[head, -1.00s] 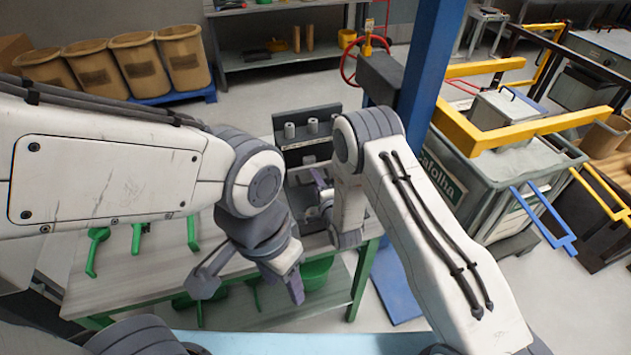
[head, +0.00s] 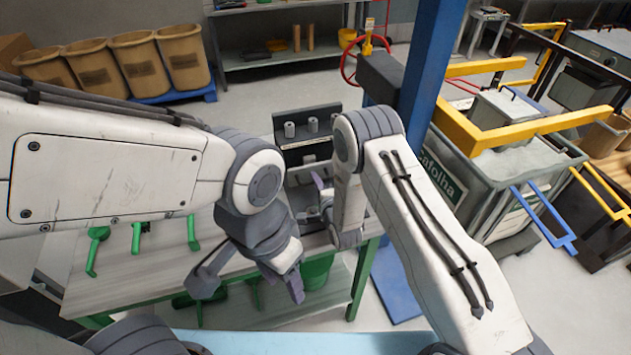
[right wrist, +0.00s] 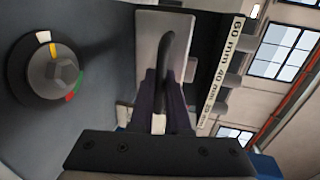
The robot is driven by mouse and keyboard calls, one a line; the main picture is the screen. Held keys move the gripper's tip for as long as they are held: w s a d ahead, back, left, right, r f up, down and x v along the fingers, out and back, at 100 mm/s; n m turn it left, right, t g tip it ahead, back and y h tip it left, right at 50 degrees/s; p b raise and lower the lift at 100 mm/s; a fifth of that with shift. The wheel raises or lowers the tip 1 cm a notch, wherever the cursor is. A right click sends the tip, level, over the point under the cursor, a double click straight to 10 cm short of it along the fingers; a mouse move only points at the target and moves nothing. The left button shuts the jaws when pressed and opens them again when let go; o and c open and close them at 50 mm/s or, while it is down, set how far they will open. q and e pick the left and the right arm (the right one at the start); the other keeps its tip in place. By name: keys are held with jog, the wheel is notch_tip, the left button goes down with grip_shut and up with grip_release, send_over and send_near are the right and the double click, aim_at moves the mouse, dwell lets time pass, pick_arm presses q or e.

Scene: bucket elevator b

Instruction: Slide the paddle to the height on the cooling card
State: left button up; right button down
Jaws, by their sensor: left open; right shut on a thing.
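The paddle's pale plate (right wrist: 150,48) shows in the right wrist view with a dark upright handle (right wrist: 165,60) on its face. My right gripper (right wrist: 164,90) is shut on this handle, with dark purple fingers on either side of it. In the head view my right gripper (head: 322,190) is at the dark bench unit (head: 312,112), partly hidden by its own arm. A scale strip (right wrist: 228,62) beside the plate reads 60 mm and 40 mm, with smaller marks beyond. My left gripper (head: 247,285) is open and empty in front of the bench. I cannot make out the cooling card.
A round knob (right wrist: 58,72) with white, yellow, green and red marks is left of the plate. Grey cylinders (head: 312,125) stand on the unit. Green tools (head: 137,237) lie on the bench (head: 160,285). A blue post (head: 428,90) rises close to my right arm.

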jog(key=shift+f, duration=0.1)
dwell(0.7)
notch_tip(320, 180, down, 2)
jog(key=b, duration=0.2)
jog(key=shift+f+b, duration=0.1)
jog(key=shift+b, duration=0.3)
jog(key=c, duration=0.9)
grip_release()
jog(key=shift+r, duration=0.2)
jog(key=b+v, duration=0.2)
jog(key=v, duration=0.8)
jog(key=shift+s+d+b, duration=0.1)
jog(key=shift+s+b, duration=0.1)
jog(key=shift+b, duration=0.15)
